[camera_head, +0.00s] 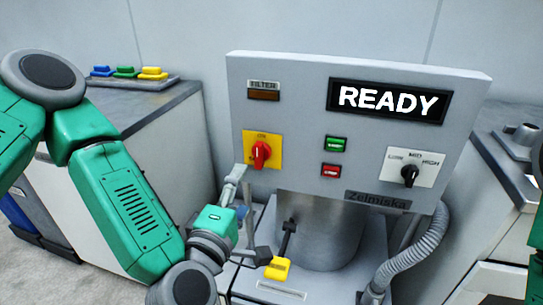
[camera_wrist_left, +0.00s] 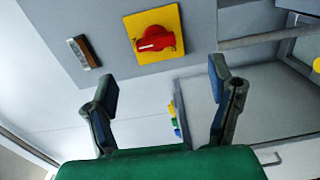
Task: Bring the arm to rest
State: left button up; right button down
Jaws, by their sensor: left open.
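My left arm comes in from the left in the head view, bent, with its green and grey links in front of the machine. My left gripper (camera_head: 238,190) is open and empty, just below the red rotary knob (camera_head: 261,155) on its yellow plate. In the left wrist view the two fingers (camera_wrist_left: 163,88) stand wide apart with nothing between them. The knob (camera_wrist_left: 154,40) shows beyond the fingertips, apart from them. The machine's grey panel (camera_head: 300,100) has a display (camera_head: 388,101) reading READY. My right gripper is not in view.
The panel also has green (camera_head: 335,144) and red (camera_head: 331,171) buttons and a black LOW-MID-HIGH selector (camera_head: 410,175). A grey hose (camera_head: 415,255) runs at right. A side counter (camera_head: 130,105) with coloured blocks stands at left.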

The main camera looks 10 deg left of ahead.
pick_arm(q)
jog(key=s+d+f+m+g+h, duration=0.15)
jog(key=s+f+m+g, duration=0.3)
jog(key=f, duration=0.45)
jog(key=s+d+f+m+g+h, duration=0.1)
jog(key=s+f+m+g+h, duration=0.2)
jog(key=f+m, duration=0.45)
jog(key=s+a+f+m+g+y, duration=0.2)
jog(key=s+a+f+m+g, duration=0.1)
jog(key=s+a+f+g, duration=0.2)
jog(key=s+a+f+m+g+y, duration=0.3)
jog(key=s+a+f, duration=0.4)
jog(key=s, duration=0.5)
jog(key=shift+s+a+f+g, duration=0.3)
jog(key=shift+a+f+g, duration=0.1)
jog(key=shift+a+g, duration=0.5)
